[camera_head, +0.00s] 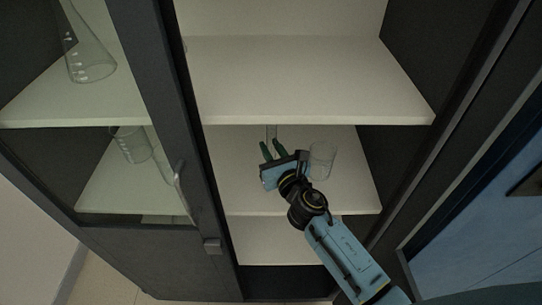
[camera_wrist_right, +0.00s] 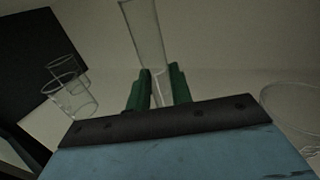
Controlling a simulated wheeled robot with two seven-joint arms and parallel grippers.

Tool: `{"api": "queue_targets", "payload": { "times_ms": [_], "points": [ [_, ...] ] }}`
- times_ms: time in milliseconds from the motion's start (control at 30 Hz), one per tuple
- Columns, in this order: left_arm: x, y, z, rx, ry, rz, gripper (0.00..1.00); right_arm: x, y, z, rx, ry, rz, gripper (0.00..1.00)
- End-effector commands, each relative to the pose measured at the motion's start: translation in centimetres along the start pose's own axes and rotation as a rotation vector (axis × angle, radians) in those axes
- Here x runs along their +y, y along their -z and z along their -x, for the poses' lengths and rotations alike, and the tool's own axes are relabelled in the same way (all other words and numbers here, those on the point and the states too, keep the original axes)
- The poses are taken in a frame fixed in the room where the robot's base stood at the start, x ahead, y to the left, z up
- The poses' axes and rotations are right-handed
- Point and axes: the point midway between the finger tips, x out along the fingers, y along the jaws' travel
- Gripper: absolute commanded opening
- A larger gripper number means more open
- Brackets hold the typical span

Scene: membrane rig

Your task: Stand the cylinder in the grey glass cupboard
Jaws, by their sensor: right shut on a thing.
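The grey glass cupboard (camera_head: 163,95) stands in front of me, its right bay open. My right gripper (camera_head: 268,150) reaches into that bay, over the shelf (camera_head: 255,195) below the upper one. Its green fingers, also in the right wrist view (camera_wrist_right: 159,90), are shut on a clear glass cylinder (camera_wrist_right: 145,35). The cylinder is narrow and looks roughly upright; in the head view only a faint part of it (camera_head: 271,132) shows above the fingers. I cannot tell whether its foot touches the shelf. My left gripper is not in view.
A clear beaker (camera_head: 322,160) stands on the same shelf, close to the right of my gripper. A conical flask (camera_head: 90,65) and other glassware (camera_head: 131,145) stand behind the glass at left. The upper shelf (camera_head: 300,80) is bare where visible.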

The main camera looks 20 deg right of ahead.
Motion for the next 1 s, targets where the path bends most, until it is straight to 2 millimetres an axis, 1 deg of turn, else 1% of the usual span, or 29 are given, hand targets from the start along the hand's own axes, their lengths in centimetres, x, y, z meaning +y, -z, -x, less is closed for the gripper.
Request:
{"api": "queue_targets", "payload": {
  "times_ms": [33, 67, 367, 500, 533, 667, 700, 1000],
  "points": [
    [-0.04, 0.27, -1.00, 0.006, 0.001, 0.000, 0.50, -0.06, 0.98, -0.01, -0.001, 0.001, -0.001, 0.00],
    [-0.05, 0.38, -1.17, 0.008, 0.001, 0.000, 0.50, -0.19, 1.15, -0.04, -0.001, 0.003, -0.001, 0.00],
    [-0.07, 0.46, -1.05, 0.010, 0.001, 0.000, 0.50, -0.32, 1.03, -0.09, -0.001, 0.004, -0.001, 0.00],
    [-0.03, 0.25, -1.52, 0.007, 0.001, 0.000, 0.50, -0.32, 1.52, -0.09, -0.001, 0.004, 0.000, 0.00],
    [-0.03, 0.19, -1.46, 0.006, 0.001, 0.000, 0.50, -0.32, 1.48, -0.08, 0.000, 0.004, 0.000, 0.24],
    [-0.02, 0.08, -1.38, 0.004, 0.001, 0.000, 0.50, -0.32, 1.39, -0.08, 0.000, 0.004, 0.000, 0.41],
    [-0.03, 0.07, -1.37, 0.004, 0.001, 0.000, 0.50, -0.32, 1.39, -0.08, 0.000, 0.004, 0.000, 0.43],
    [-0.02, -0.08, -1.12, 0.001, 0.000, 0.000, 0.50, -0.32, 1.14, -0.08, 0.000, 0.004, -0.001, 0.43]
  ]
}}
